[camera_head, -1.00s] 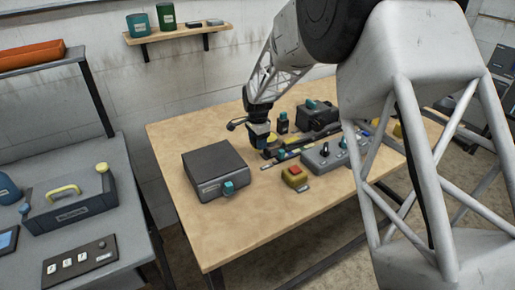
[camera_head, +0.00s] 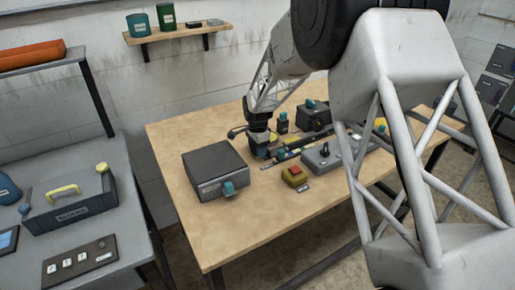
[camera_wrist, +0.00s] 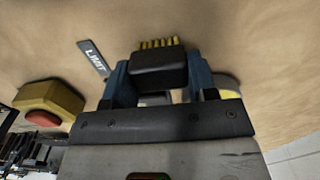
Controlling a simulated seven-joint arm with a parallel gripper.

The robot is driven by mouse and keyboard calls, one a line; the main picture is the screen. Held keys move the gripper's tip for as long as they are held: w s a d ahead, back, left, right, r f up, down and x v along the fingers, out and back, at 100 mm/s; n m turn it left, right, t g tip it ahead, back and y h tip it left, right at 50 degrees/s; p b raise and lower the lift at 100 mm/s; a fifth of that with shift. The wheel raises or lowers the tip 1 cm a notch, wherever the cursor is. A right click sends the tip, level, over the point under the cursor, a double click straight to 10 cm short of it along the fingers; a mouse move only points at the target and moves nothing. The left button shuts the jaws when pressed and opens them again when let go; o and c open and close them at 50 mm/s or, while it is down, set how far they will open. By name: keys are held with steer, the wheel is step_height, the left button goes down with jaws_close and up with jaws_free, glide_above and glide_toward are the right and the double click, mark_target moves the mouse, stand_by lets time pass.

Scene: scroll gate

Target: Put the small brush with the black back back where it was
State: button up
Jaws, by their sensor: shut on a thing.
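The small brush (camera_wrist: 158,68) with a black back and yellow bristles is between the fingers of my gripper (camera_wrist: 158,84) in the wrist view. My gripper is shut on it, and the bristles point to the top of that picture, away from the palm. In the head view my gripper (camera_head: 261,150) is low over the wooden table (camera_head: 250,225), right of the dark grey box (camera_head: 213,166). The brush cannot be made out there. Whether it touches the table is unclear.
A yellow block with a red button (camera_head: 294,175) stands right of my gripper, and a labelled plate (camera_wrist: 93,58) lies near the brush. A grey control box (camera_head: 322,157) and other items crowd the right. The table's front is clear.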

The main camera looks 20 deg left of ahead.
steer(key=o, duration=0.9)
steer(key=shift+f, duration=0.1)
step_height(320, 180, up, 12)
stand_by(0.3)
steer(key=shift+d+r, duration=0.1)
steer(key=shift+r, duration=0.15)
stand_by(0.6)
